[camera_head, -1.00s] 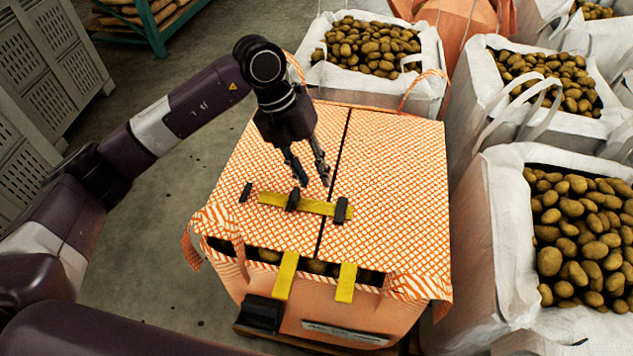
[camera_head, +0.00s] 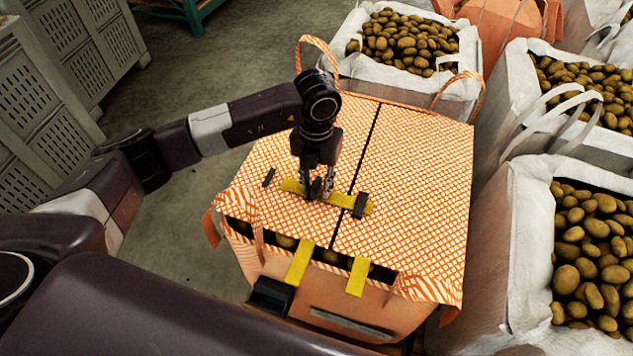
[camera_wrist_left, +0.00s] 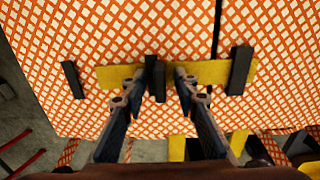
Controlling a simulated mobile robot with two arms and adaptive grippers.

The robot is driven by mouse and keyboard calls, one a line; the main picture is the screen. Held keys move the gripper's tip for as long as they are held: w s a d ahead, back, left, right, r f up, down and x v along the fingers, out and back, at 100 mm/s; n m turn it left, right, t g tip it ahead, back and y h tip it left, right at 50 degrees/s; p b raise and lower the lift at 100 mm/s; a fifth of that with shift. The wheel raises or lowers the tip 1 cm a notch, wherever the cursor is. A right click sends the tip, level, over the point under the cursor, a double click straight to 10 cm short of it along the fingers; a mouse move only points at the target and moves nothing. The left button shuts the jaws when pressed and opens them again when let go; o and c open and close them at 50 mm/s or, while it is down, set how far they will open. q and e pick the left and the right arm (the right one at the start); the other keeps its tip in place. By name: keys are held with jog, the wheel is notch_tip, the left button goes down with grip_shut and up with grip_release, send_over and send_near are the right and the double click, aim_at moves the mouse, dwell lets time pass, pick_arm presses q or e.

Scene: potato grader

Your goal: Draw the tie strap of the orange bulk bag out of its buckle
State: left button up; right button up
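The orange-and-white checked bulk bag (camera_head: 420,170) stands with its two top flaps laid shut along a dark seam. A yellow tie strap (camera_head: 345,199) lies across the seam; it also shows in the wrist view (camera_wrist_left: 212,72). A black buckle (camera_wrist_left: 155,78) sits around its middle. A black bar (camera_head: 360,206) crosses the strap's right part. Another black bar (camera_head: 268,177) lies just off its left end. My left gripper (camera_head: 321,192) points down over the strap. Its open fingers (camera_wrist_left: 160,80) straddle the buckle, with a gap visible on the right. My right gripper is not in view.
Two yellow straps (camera_head: 300,262) (camera_head: 357,276) hang over the bag's front edge, where potatoes show under the flaps. White bags of potatoes (camera_head: 522,240) stand close on the right and behind. Grey crates (camera_head: 60,60) stand at the left, with clear floor between.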

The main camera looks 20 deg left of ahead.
pick_arm(q)
grip_shut()
jog(key=shift+a, duration=0.15)
